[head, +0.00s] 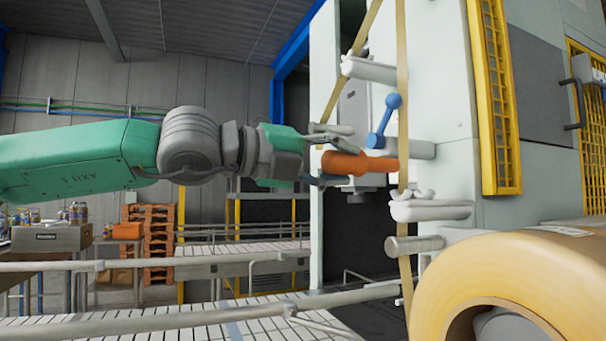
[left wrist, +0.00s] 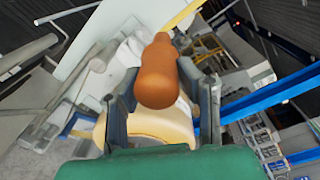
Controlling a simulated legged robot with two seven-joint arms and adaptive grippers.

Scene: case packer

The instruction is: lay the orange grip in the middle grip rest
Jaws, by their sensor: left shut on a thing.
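The orange grip (head: 360,163) lies nearly level at the end of my left gripper (head: 324,158), which is shut on it. In the left wrist view the orange grip (left wrist: 165,75) stands between the two fingers of the gripper (left wrist: 162,105). The middle grip rest (head: 420,150) is a pale bar from the white machine, just behind the right end of the grip. Its cradle end is hidden, and I cannot tell whether grip and rest touch. The upper rest (head: 372,70) and lower rest (head: 432,210) look empty. My right gripper is not in view.
A blue ball-ended handle (head: 385,122) sits just above the orange grip. A tan web strip (head: 402,90) runs down past the rests. Below are a metal roller (head: 412,246) and a large yellow roll (head: 470,270). A conveyor (head: 245,262) runs at the lower left.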

